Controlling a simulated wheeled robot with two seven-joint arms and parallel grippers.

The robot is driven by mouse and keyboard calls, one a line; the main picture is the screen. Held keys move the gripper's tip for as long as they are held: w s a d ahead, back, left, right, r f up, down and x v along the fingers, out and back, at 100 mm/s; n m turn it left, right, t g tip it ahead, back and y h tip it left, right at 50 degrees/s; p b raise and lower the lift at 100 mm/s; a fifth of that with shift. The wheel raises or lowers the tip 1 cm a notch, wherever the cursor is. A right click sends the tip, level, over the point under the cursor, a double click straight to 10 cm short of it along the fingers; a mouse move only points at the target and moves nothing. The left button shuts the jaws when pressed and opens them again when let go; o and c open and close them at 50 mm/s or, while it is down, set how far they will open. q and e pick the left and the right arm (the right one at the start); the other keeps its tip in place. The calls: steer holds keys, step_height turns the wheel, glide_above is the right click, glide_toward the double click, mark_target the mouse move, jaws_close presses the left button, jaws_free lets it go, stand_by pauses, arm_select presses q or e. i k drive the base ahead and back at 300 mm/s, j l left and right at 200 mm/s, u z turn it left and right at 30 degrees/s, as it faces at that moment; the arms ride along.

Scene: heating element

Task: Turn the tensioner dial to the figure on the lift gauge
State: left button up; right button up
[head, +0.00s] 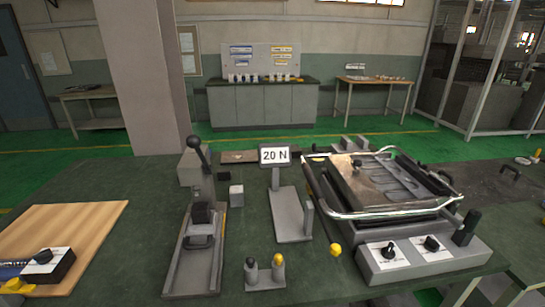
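The lift gauge (275,156) is a small sign on a post at the middle of the bench, and it reads "20 N". A small dark box with a white plate and a black knob (42,256) sits on a wooden board at the lower left; it may be the tensioner dial. Its markings are too small to read. A grey control box at the right carries two more black knobs, a left one (389,250) and a right one (431,243), on white plates. Neither gripper can be made out in the head view.
A lever press (202,225) stands left of the gauge. Two short pegs (265,273) on a plate stand in front. A metal appliance with a chrome rail (392,212) fills the right. The wooden board (85,225) is mostly bare.

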mark_target(43, 257)
steer(key=i+j+u, duration=0.15)
steer(key=u, duration=0.25)
steer(key=i+j+u, duration=0.2)
steer(key=u, duration=0.2)
